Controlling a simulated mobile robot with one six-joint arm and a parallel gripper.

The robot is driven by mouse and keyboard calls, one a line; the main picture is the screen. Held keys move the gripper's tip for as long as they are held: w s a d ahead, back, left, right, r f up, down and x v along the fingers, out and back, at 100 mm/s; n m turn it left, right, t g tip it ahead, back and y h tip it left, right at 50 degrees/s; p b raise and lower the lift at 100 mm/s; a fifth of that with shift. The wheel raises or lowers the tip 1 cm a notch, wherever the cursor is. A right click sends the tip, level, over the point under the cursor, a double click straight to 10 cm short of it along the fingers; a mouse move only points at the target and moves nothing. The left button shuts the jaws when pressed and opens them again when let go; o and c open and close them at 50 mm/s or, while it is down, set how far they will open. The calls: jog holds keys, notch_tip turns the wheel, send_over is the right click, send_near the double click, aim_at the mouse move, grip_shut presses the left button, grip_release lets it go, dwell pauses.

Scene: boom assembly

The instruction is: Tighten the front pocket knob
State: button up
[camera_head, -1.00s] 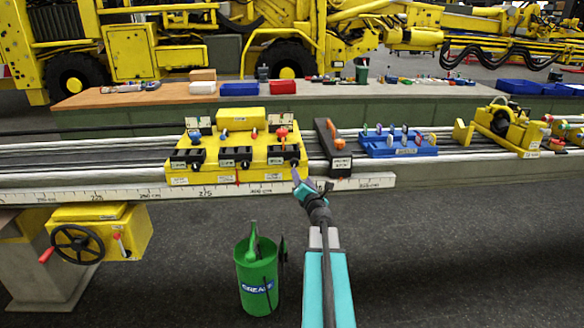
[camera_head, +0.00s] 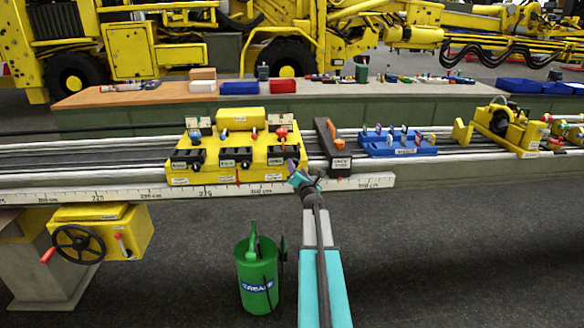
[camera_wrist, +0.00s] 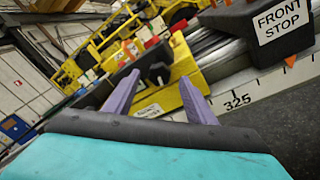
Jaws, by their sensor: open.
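The yellow fixture (camera_head: 222,174) sits on the rail with three black pockets in a row. The right-hand pocket (camera_head: 275,156) is nearest the front stop, with a red knob (camera_head: 282,133) above and behind it. In the wrist view a black pocket block (camera_wrist: 155,66) sits on yellow beyond my fingers. My gripper (camera_head: 293,168) is at the fixture's front right corner, close to the right pocket. In the wrist view its two purple fingers (camera_wrist: 160,96) are apart with nothing held. I cannot tell which small part is the front pocket knob; the gripper may cover it.
The dark front stop (camera_head: 338,160), labelled in the wrist view (camera_wrist: 281,22), stands just right of my gripper. A blue tray (camera_head: 372,150) of small tools lies further right. A ruler strip (camera_head: 150,191) runs along the rail's front. A green grease bucket (camera_head: 257,283) stands on the floor below.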

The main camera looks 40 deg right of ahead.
aim_at(295, 164)
jog(key=shift+x, duration=1.6)
